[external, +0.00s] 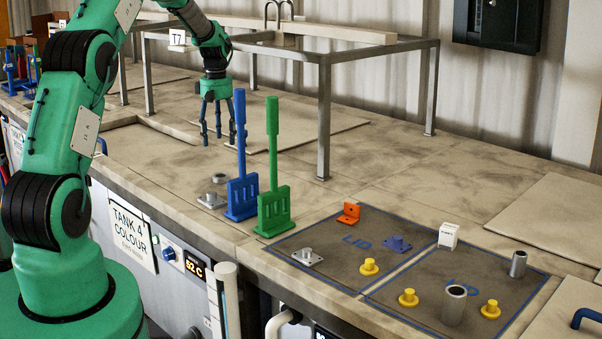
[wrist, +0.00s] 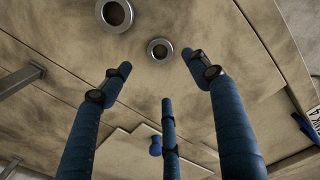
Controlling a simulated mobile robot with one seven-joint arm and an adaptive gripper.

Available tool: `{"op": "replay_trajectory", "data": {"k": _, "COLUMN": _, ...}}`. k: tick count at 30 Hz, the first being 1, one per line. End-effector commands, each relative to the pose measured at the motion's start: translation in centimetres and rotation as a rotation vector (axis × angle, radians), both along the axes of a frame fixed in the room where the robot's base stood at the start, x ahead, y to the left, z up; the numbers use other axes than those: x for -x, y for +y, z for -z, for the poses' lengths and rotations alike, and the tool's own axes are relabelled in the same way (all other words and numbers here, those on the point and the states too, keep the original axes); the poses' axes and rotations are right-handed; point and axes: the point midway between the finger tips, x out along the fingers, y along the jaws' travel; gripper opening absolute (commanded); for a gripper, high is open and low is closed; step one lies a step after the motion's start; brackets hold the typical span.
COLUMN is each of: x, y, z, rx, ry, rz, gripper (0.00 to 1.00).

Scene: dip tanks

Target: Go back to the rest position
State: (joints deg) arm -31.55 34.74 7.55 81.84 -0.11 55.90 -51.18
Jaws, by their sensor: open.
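My gripper (external: 218,138) hangs pointing down over the bench, green-bodied with blue fingers. In the wrist view the fingers of my gripper (wrist: 165,82) are spread apart with nothing between them. In the external view it is behind and left of the upright blue paddle-shaped rack (external: 242,192) and green rack (external: 273,205), apart from both. A grey flanged part (external: 211,200) and a small metal ring (external: 219,178) sit on the bench near them. Two round metal rings, one at the top (wrist: 115,14) and one near the middle (wrist: 160,50), show beyond the fingertips in the wrist view.
A metal frame (external: 325,110) stands behind my gripper. Bench to the right of the frame is mostly clear.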

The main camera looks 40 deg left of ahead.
Motion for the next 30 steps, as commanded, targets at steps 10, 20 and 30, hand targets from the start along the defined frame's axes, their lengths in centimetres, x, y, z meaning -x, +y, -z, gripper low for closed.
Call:
{"op": "replay_trajectory", "data": {"k": 10, "x": -0.1, "y": -1.3, "z": -1.4, "rx": -0.007, "ry": -0.006, "rz": 0.029, "gripper": 0.61}}
{"op": "replay_trajectory", "data": {"k": 20, "x": 0.5, "y": -8.5, "z": -8.3, "rx": -0.043, "ry": -0.032, "rz": 0.190, "gripper": 0.61}}
{"op": "replay_trajectory", "data": {"k": 30, "x": 3.8, "y": -17.3, "z": -15.1, "rx": -0.087, "ry": -0.071, "rz": 0.399, "gripper": 0.61}}
